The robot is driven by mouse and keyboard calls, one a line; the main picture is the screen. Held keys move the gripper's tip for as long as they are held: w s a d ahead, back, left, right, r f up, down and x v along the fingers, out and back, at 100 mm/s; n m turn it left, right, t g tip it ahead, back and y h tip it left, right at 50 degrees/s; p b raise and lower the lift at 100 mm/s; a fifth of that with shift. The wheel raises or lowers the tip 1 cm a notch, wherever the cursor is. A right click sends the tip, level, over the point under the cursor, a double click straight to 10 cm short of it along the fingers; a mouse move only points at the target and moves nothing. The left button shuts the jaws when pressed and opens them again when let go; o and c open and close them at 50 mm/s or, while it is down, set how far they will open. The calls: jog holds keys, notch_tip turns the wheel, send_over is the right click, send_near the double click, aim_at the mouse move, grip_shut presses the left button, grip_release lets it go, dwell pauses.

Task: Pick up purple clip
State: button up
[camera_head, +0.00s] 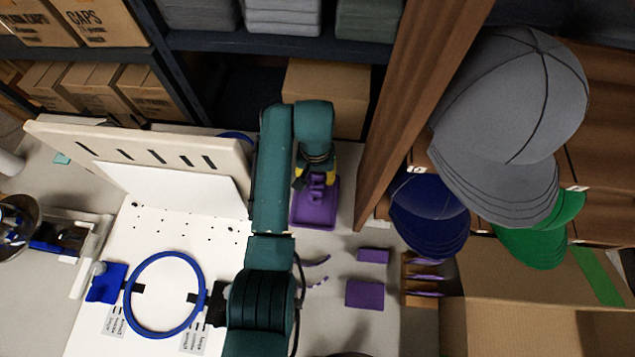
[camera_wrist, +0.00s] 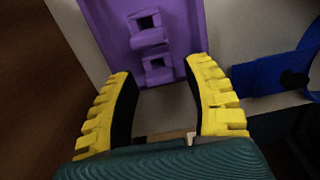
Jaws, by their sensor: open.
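A purple tray-like piece (camera_head: 313,214) lies on the light surface under my arm. In the wrist view, two small purple raised parts with square dark openings show on it, an upper one (camera_wrist: 147,32) and a lower one (camera_wrist: 157,70). I cannot tell whether they are loose clips or parts of the tray (camera_wrist: 194,20). My gripper (camera_head: 316,177) has yellow fingers and points down over it. In the wrist view my gripper (camera_wrist: 162,68) is open, with the lower raised part between its fingertips in the picture. I cannot tell whether they touch.
Two flat purple blocks (camera_head: 364,294) lie nearer on the table, with curved purple strips (camera_head: 317,262). A wooden rack (camera_head: 409,285) holds purple pieces. A blue ring (camera_head: 203,290) is on a white board at left. A wooden post (camera_head: 410,100) and caps (camera_head: 520,110) stand right.

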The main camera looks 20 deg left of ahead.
jog(key=f+b, duration=0.2)
jog(key=f, duration=0.3)
jog(key=shift+w+b, duration=0.35)
jog(key=shift+b, duration=0.05)
jog(key=c, duration=0.6)
notch_tip(320, 180, up, 12)
jog(key=p, duration=0.6)
jog(key=shift+f, duration=0.15)
notch_tip(320, 180, up, 27)
jog(key=p, duration=2.9)
send_over(318, 178)
jog(key=s+d+p, duration=0.5)
jog(key=s+d, duration=0.4)
jog(key=s, duration=0.1)
jog(key=s+d+p, duration=0.6)
jog(key=s+d, duration=0.2)
jog(key=s, duration=0.3)
jog(key=s+d+p, duration=0.5)
jog(key=s+d, duration=0.4)
jog(key=s, duration=0.2)
jog(key=shift+s+d+f, duration=0.1)
jog(key=shift+s+d, duration=0.15)
jog(key=shift+d, duration=0.1)
